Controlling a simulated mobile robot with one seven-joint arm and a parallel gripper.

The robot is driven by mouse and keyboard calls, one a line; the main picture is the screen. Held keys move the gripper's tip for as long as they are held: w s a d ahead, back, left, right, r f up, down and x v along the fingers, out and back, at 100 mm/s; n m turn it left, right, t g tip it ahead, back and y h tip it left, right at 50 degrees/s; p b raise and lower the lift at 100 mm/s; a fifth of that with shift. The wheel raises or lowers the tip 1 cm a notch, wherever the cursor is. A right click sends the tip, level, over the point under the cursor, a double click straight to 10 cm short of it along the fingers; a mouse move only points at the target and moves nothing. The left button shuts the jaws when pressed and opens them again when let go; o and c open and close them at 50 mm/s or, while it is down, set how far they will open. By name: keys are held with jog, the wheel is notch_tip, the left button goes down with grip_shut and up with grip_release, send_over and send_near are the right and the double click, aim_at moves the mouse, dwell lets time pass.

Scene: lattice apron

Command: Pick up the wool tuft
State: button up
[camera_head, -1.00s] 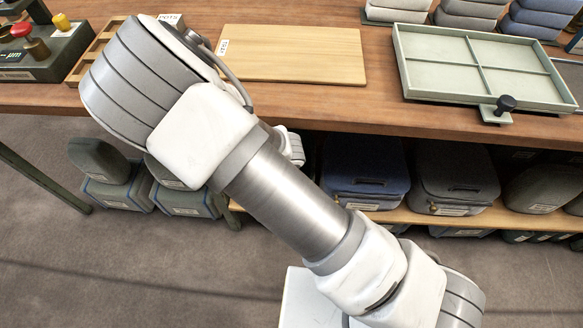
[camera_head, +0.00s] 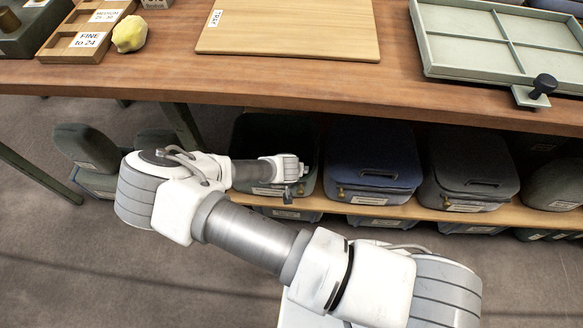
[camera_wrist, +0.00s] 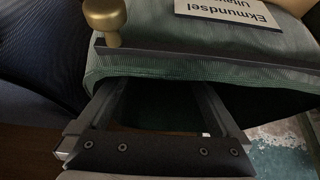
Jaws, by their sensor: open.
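My gripper (camera_head: 296,180) is below the bench top, in front of a dark green bin (camera_head: 262,135) on the lower shelf. In the wrist view my gripper (camera_wrist: 157,108) is open, with its fingers apart and nothing seen held. Dark green bin surface (camera_wrist: 195,62) shows just beyond the fingers. The inside of the bin is hidden.
On the bench (camera_head: 330,92) are a wooden board (camera_head: 290,30) and a pale green divided tray (camera_head: 470,45) with a black knob. Blue (camera_head: 372,150) and grey (camera_head: 470,165) bins stand right of the green bin. Open floor lies in front.

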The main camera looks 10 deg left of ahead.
jog(key=x, duration=0.3)
jog(key=shift+w+f+b, duration=0.2)
jog(key=shift+f+b, duration=0.15)
jog(key=shift+b, duration=0.05)
jog(key=shift+w+b+x, duration=0.15)
jog(key=shift+b+x, duration=0.45)
jog(key=shift+x, duration=0.75)
jog(key=shift+w+b+x, duration=0.2)
jog(key=shift+b+x, duration=0.4)
jog(key=shift+x, duration=0.7)
jog(key=shift+a+r, duration=0.1)
jog(key=shift+r, duration=0.1)
jog(key=c, duration=1.3)
